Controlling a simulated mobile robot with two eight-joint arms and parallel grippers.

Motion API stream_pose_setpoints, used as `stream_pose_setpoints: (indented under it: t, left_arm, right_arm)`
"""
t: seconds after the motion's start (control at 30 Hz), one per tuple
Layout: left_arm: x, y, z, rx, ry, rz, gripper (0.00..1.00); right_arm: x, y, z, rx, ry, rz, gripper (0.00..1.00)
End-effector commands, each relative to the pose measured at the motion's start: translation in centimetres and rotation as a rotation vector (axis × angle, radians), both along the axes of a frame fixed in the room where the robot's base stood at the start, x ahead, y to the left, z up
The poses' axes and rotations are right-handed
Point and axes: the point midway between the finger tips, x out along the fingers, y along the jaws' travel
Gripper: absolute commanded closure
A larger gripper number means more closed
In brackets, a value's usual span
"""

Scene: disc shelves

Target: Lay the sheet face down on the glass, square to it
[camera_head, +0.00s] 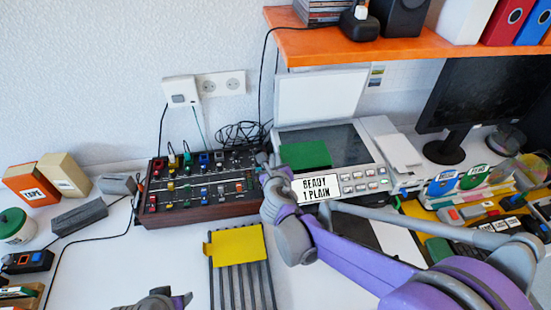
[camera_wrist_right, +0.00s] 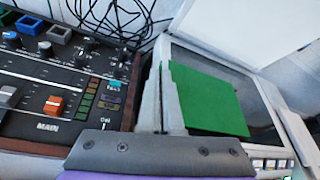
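A plain green sheet (camera_head: 305,153) lies over the left part of the dark scanner glass (camera_head: 345,137), turned a little off the glass edges. No print shows on its upper side. My right gripper (camera_head: 272,168) is at the sheet's near left corner, by the scanner's left edge. In the right wrist view the sheet (camera_wrist_right: 212,100) is just right of the two pale fingers (camera_wrist_right: 161,95), which are close together. Whether they pinch its edge is unclear. My left gripper (camera_head: 155,299) is partly in view at the bottom; its fingertips are unclear.
The scanner's white lid (camera_head: 320,96) stands open behind the glass. A mixer (camera_head: 200,190) stands close on the left, below tangled cables (camera_head: 242,133). A yellow sheet (camera_head: 236,243) lies on a slatted rack (camera_head: 240,285) in front. An orange shelf (camera_head: 400,46) hangs above.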

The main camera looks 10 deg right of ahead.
Motion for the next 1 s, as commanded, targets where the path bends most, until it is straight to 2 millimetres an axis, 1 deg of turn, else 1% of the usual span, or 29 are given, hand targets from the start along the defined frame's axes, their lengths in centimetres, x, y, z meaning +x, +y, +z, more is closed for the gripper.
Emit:
stream_pose_setpoints:
  t: [0.57, 0.6, 0.77, 1.0]
  left_arm:
    - [-0.1, 0.0, -1.0, 0.000, 0.003, 0.000, 0.50]
    - [-0.1, 0.0, -0.9, 0.000, 0.003, 0.000, 0.50]
    - [-0.1, 0.0, -0.9, 0.000, 0.003, 0.000, 0.50]
    - [-0.1, 0.0, -0.9, 0.000, 0.003, 0.000, 0.50]
  right_arm:
    - [0.0, 0.0, -1.1, 0.000, 0.000, 0.000, 1.00]
    - [0.0, 0.0, -1.1, 0.000, 0.000, 0.000, 0.93]
    - [0.0, 0.0, -1.0, 0.000, 0.000, 0.000, 0.64]
    - [0.0, 0.0, -1.0, 0.000, 0.000, 0.000, 0.63]
